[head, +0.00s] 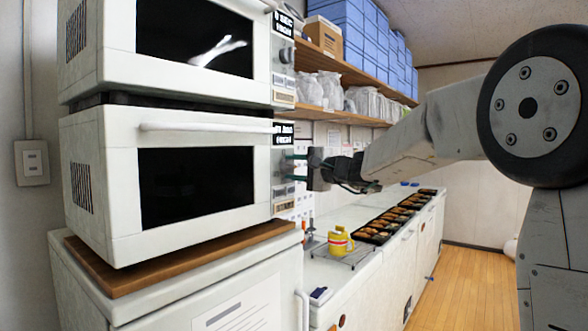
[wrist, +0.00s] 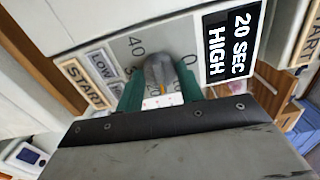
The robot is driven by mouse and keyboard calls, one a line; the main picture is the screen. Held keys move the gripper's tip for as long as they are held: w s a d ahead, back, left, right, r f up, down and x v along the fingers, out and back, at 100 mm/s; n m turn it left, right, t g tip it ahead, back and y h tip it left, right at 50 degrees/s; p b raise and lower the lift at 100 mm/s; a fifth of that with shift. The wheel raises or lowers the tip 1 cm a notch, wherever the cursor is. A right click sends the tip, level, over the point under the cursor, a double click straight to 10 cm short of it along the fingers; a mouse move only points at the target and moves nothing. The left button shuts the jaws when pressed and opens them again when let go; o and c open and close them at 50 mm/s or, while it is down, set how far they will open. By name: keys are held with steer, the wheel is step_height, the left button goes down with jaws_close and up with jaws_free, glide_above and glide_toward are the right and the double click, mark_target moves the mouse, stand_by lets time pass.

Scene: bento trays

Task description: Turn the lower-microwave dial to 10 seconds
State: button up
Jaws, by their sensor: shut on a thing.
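The lower microwave (head: 98,150) stands on a brown board, its dark door window facing me. Its dial (wrist: 158,70) is a grey knob on the pale control panel, with printed numbers around it, among them 40 and 20. The black display (wrist: 230,42) beside it reads 20 SEC HIGH in the wrist view, which is tilted. My gripper (wrist: 160,92) is shut on the dial, with a green finger on each side of it. In the head view my gripper (head: 293,157) reaches the panel from the right and partly covers the dial.
A second microwave (head: 105,40) is stacked on top. START (wrist: 82,82) and LOW (wrist: 102,63) buttons sit near the dial. Shelves with boxes (head: 340,20) hang above.

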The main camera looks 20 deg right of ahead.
steer(key=n, duration=0.6)
steer(key=shift+f, duration=0.15)
steer(key=shift+n, duration=0.3)
steer(key=o, duration=1)
steer(key=shift+s, duration=0.1)
steer(key=shift+s+d, duration=0.2)
steer(key=v, duration=0.7)
